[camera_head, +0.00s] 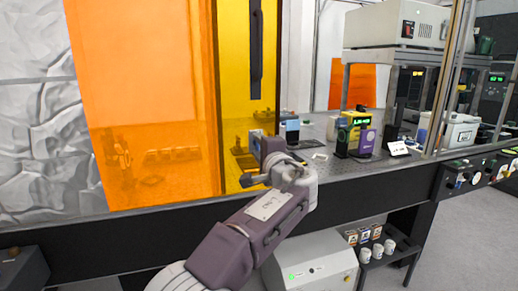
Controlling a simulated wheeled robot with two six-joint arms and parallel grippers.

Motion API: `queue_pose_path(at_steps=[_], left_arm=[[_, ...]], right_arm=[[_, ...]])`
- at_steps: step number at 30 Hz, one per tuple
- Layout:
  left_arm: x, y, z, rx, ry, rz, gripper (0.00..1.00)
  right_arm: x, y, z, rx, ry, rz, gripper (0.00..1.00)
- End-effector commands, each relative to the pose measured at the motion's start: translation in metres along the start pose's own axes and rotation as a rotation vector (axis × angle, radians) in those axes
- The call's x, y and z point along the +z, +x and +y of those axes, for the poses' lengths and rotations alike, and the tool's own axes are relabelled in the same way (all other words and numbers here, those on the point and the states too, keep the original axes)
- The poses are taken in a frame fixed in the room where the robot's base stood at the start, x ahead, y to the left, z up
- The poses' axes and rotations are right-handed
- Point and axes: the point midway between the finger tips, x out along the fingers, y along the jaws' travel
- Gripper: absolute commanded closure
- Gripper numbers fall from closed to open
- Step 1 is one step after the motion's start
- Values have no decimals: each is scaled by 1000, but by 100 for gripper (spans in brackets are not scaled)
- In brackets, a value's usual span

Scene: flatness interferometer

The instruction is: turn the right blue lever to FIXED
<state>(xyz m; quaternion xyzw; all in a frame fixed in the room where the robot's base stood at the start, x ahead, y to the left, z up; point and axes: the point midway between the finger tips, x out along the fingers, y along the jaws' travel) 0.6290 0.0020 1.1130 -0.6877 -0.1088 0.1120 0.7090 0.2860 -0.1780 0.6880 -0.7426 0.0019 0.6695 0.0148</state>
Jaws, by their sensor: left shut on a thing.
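My left arm rises from the bottom of the head view. Its gripper (254,166) is at the lower right edge of the yellow panel (236,80), by the front of the bench (345,172). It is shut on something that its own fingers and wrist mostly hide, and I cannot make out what. I cannot pick out the right blue lever or a FIXED mark. My right gripper is not in view.
A large orange panel (150,90) fills the left. A black handle (256,50) hangs on the yellow panel. Yellow and purple devices (349,135) stand on the bench to the right. A white box (312,262) and a small shelf with cups (377,251) are below.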

Motion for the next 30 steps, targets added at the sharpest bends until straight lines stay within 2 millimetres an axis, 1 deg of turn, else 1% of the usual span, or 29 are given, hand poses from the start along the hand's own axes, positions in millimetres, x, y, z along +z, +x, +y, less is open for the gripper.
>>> queue_pose_path(at_steps=[6,7,9,17,20,23,26,27,30], left_arm=[[0,0,1,2,1,-1,100],[0,0,1,2,1,-1,58],[0,0,1,2,1,-1,42],[0,0,0,1,1,-1,42],[-1,-7,1,0,1,1,42],[-1,-26,3,0,0,4,42],[-1,-50,2,1,0,4,42],[-1,-59,2,1,0,4,42],[-1,-76,1,1,2,3,42]], right_arm=[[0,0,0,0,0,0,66],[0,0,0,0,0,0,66],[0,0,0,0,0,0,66],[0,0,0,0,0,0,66],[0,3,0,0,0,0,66],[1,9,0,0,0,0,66],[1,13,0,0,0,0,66],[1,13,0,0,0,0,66],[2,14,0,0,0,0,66]])
